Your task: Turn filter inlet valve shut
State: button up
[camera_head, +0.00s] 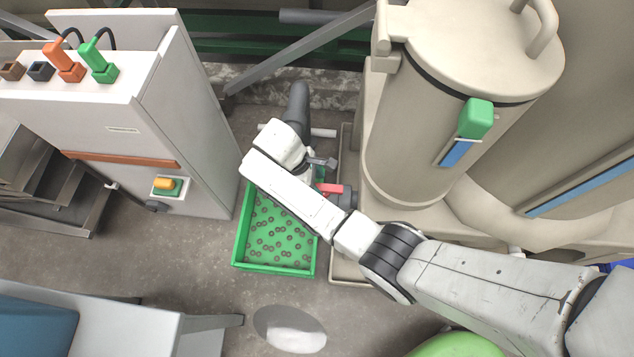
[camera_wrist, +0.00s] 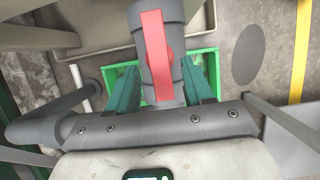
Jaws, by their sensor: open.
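The valve's red lever handle (camera_wrist: 153,45) lies lengthwise along a grey pipe body (camera_wrist: 177,38) in the wrist view. In the head view the red handle (camera_head: 331,188) shows beside my arm, just above the green crate's far right corner. My gripper (camera_wrist: 162,72) is open, with one green finger on each side of the handle and pipe. I cannot tell whether either finger touches the handle. In the head view my gripper (camera_head: 321,172) is mostly hidden by my own wrist.
A green crate (camera_head: 240,235) of small rings stands on the floor below my wrist. A beige filter vessel (camera_head: 415,130) stands right of the valve, and a white control cabinet (camera_head: 190,110) to the left. A grey floor disc (camera_head: 290,330) lies in front, near open floor.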

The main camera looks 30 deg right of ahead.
jog(key=shift+s+d+f, duration=0.15)
jog(key=shift+f, duration=0.25)
grip_shut()
